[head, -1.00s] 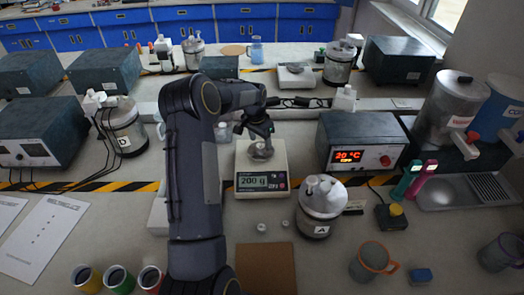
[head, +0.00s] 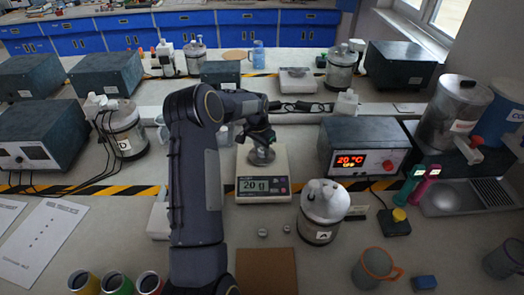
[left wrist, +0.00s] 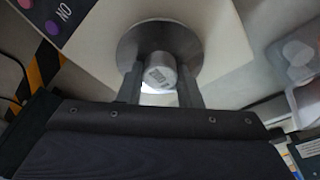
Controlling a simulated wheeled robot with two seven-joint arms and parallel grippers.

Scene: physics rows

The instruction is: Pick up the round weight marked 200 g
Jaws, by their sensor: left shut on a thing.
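The round metal weight (left wrist: 160,72) is between my left gripper's two fingers (left wrist: 160,88) in the left wrist view, with blurred marking on its top. My left gripper (head: 261,151) is shut on it over the balance's round pan (left wrist: 128,50). In the head view the balance (head: 277,160) stands at the middle of the bench, and its display reads 20 g. The fingers and arm hide most of the weight there. I cannot tell whether the weight still touches the pan. My right gripper is in neither view.
Two small weights (head: 263,232) lie in front of the balance. A lidded metal vessel (head: 322,212) stands close at its right front. A heater box reading 20 °C (head: 365,145) is to the right. A brown board (head: 266,270) lies near the front.

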